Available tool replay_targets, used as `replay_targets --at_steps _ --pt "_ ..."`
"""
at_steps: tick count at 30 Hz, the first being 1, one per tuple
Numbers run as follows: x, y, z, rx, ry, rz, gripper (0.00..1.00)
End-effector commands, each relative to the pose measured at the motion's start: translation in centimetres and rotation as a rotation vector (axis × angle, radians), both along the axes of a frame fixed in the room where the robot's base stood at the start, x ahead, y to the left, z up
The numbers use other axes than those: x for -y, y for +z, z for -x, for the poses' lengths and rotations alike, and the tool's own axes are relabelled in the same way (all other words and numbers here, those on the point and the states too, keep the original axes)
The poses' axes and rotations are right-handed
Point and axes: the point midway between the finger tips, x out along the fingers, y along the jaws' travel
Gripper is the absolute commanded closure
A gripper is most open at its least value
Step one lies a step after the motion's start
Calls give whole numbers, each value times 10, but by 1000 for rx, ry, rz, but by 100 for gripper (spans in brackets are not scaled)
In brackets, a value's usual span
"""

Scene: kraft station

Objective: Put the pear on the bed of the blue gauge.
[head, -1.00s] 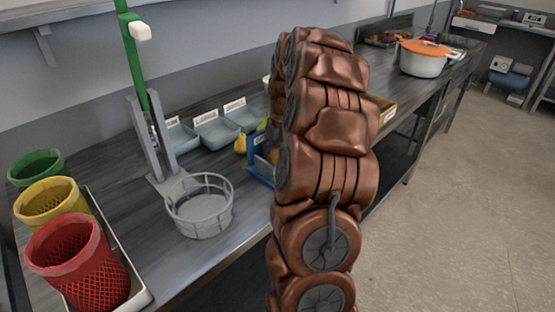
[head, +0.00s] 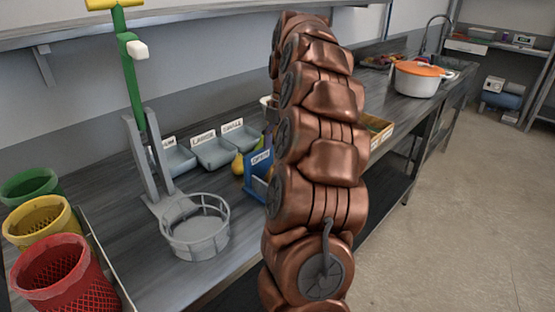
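A yellow pear-shaped fruit (head: 238,165) rests on the bench just left of the blue gauge, apart from its bed as far as I can see. The blue gauge (head: 256,178) stands on the bench with a white label on its upright. Its right side and most of its bed are hidden behind my copper-coloured arm. My gripper is not in view, so I cannot tell where it is or whether it holds anything.
Labelled grey trays (head: 213,153) stand along the wall. A grey round basket (head: 195,232) sits near the front edge, below a green post (head: 130,75). Red (head: 65,275), yellow (head: 40,222) and green (head: 30,185) bins stand left. An orange-lidded pot (head: 420,82) stands far right.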

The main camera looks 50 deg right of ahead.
Motion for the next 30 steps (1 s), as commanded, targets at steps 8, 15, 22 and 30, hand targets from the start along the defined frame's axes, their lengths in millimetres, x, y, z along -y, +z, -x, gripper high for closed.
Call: replay_targets --at_steps 8,15,22,30 --pt "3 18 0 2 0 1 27" --pt "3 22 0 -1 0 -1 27" --pt "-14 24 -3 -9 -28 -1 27" --pt "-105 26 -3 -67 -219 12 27"
